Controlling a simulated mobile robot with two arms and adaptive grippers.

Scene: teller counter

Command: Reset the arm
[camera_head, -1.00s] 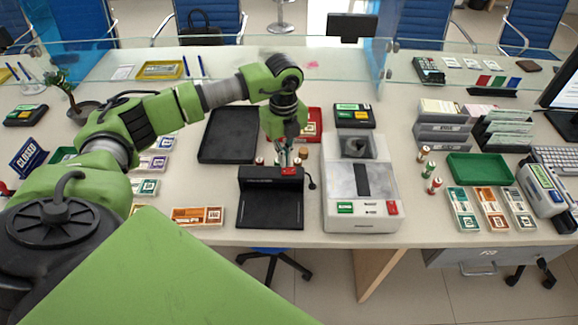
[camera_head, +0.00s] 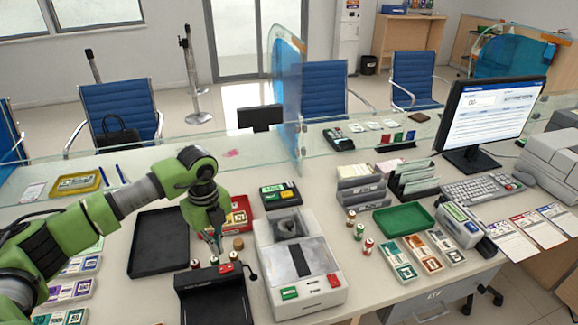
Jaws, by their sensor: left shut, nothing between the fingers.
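My left arm comes in from the left, green and grey. Its gripper (camera_head: 216,246) points down, shut and empty, just behind the black device with a red button (camera_head: 215,293). Behind the gripper is a red tray (camera_head: 241,209), partly hidden by the wrist. A cork-coloured stopper (camera_head: 238,243) stands just right of the fingers. My right gripper is not in view.
A black tray (camera_head: 158,243) lies left of the gripper. A white and grey counting machine (camera_head: 297,262) stands to the right. Beyond it are small red rolls (camera_head: 359,231), a green tray (camera_head: 403,219) and a monitor (camera_head: 491,113). A glass screen (camera_head: 287,90) rises behind.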

